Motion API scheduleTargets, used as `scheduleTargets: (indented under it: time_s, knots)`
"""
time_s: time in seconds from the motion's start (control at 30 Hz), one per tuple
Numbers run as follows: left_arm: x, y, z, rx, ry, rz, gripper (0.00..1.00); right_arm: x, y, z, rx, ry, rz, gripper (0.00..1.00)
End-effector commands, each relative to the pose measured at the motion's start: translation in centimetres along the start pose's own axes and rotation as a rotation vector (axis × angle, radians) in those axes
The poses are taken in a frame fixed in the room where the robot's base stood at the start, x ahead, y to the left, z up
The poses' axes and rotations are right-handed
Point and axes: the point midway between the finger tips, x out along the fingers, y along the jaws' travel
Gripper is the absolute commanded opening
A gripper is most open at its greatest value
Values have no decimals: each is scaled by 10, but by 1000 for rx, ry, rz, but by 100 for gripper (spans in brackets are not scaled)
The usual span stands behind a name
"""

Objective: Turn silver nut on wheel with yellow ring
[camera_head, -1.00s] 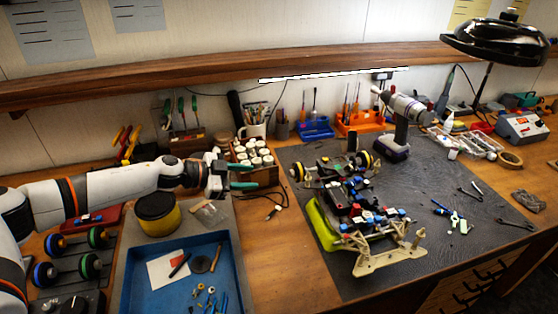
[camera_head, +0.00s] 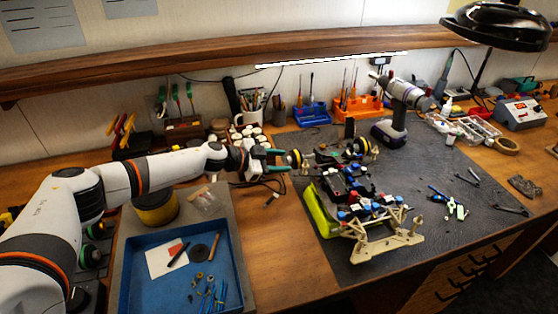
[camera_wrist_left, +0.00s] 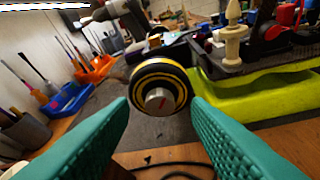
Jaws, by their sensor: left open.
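The wheel with the yellow ring (camera_wrist_left: 160,75) is on the near left end of the car's axle and faces my left wrist camera. The silver nut (camera_wrist_left: 159,102) shows at its lower middle, with a small red mark on it. In the head view this wheel (camera_head: 294,158) is at the left of the RC car (camera_head: 355,190). My left gripper (camera_head: 279,161) is open, its green fingers just left of the wheel. In the wrist view the wheel and nut lie between the two fingers (camera_wrist_left: 163,128), beyond their tips. Contact is not visible. My right gripper is not in view.
A second yellow-ringed wheel (camera_head: 361,147) is at the axle's far end. The lime green car body part (camera_wrist_left: 260,95) lies close to the right finger. A blue tray (camera_head: 133,270) with small parts, a yellow tin (camera_head: 156,208) and a drill (camera_head: 403,105) stand nearby.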

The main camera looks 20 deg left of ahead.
Motion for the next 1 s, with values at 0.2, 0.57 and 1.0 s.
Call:
scheduleTargets:
  time_s: [0.2, 0.57, 1.0]
  knots:
    - [3, 0, 0, 0, 0, 0, 43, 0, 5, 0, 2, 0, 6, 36]
    - [2, 0, 0, 0, 0, 0, 1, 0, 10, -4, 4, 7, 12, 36]
    - [2, -2, 0, 86, 0, 34, 0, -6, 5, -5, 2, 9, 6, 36]
